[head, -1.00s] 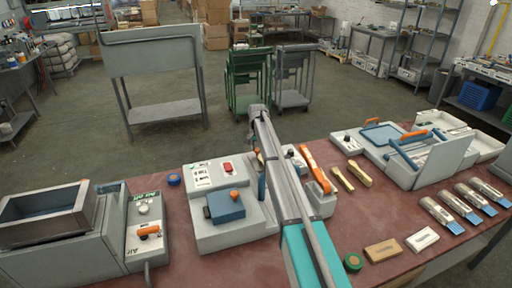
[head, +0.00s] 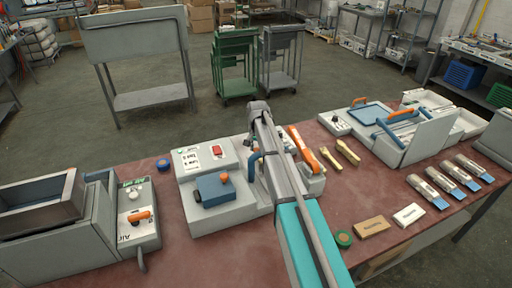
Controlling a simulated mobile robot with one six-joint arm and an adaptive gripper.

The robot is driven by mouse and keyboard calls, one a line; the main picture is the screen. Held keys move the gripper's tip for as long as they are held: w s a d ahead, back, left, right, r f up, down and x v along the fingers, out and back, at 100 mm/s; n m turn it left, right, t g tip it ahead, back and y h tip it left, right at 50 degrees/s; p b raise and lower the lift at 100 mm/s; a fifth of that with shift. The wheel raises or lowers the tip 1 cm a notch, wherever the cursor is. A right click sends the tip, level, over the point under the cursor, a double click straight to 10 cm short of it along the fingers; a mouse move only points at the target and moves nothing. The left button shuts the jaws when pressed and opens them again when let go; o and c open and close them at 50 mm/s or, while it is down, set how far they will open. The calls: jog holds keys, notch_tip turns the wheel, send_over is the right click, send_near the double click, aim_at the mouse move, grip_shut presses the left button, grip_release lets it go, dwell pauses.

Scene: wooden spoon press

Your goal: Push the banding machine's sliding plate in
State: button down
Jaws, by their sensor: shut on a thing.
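I cannot tell for sure which machine on the bench is the banding machine. A pale machine (head: 222,218) at the middle has a red switch (head: 217,151) and a blue block (head: 214,190) with an orange knob on top. A pale machine (head: 408,149) at the right has blue bars, an orange handle and a flat blue plate (head: 371,113). No sliding plate can be made out with certainty. My arm reaches forward over the bench, just right of the middle machine. My gripper is hidden behind my arm, so its hold cannot be seen.
A press with a metal trough (head: 40,208) stands at the left of the red-brown bench (head: 215,265). An orange-handled tool (head: 301,143) is beside my arm. Trolleys (head: 235,65) stand behind.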

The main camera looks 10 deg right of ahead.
jog(key=shift+s, duration=0.35)
jog(key=shift+c, duration=1.5)
grip_release()
jog(key=shift+d, duration=0.1)
jog(key=shift+w, duration=0.1)
jog(key=shift+w, duration=0.15)
jog(key=w+a, duration=0.1)
jog(key=w, duration=0.4)
jog(key=w+a, duration=0.1)
jog(key=w, duration=0.4)
jog(key=w+a+p, duration=0.1)
jog(key=w, duration=0.5)
jog(key=shift+a+r, duration=0.2)
jog(key=shift+r, duration=0.2)
notch_tip(320, 180, up, 13)
jog(key=p, duration=1.3)
